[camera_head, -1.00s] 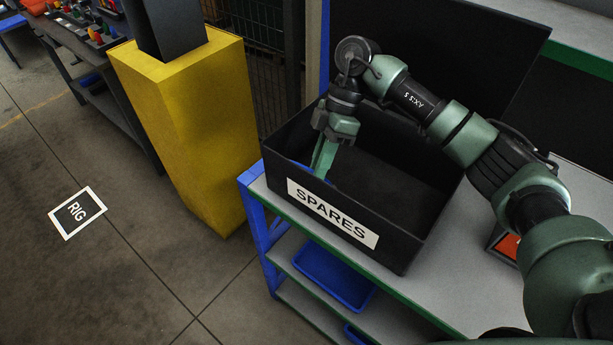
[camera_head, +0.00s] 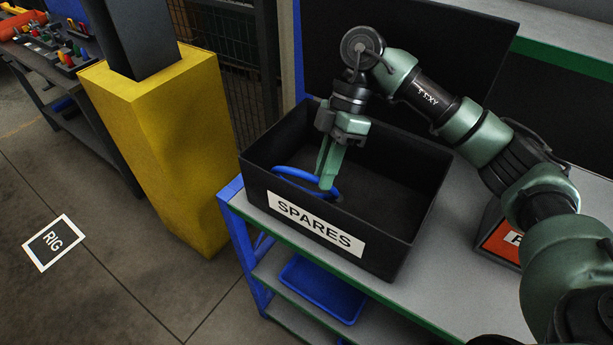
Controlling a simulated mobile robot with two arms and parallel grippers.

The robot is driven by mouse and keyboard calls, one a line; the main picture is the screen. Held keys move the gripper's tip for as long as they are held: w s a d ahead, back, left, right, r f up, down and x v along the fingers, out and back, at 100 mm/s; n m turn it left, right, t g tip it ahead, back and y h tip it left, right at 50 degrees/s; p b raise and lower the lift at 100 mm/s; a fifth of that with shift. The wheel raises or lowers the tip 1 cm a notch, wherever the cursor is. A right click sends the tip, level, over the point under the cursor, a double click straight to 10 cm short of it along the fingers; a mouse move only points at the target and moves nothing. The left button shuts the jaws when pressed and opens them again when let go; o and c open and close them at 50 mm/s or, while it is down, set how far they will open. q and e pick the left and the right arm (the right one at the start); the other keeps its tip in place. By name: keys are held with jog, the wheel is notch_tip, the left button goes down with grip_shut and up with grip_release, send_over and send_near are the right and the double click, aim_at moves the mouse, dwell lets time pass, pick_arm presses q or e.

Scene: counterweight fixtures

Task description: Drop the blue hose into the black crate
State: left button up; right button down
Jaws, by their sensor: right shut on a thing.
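The blue hose (camera_head: 297,174) shows as a curved blue loop inside the black crate (camera_head: 400,247), near its left and front walls. The crate stands on the bench and has a white SPARES label on its front. My right gripper (camera_head: 328,184) reaches down into the crate from above, its green fingers shut on the hose. The lower part of the hose is hidden behind the crate's front wall, so I cannot tell whether it touches the crate floor. My left gripper is not in view.
The grey bench top (camera_head: 420,285) carries the crate. An orange-fronted box (camera_head: 497,243) stands to its right, partly behind my arm. A yellow post base (camera_head: 170,140) is left of the bench. A blue tray (camera_head: 322,288) lies on the shelf below.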

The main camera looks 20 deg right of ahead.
jog(key=s+d+r+b, duration=0.2)
jog(key=s+d+r, duration=0.2)
jog(key=s+d, duration=0.2)
jog(key=shift+r, duration=0.25)
jog(key=shift+w+d, duration=0.1)
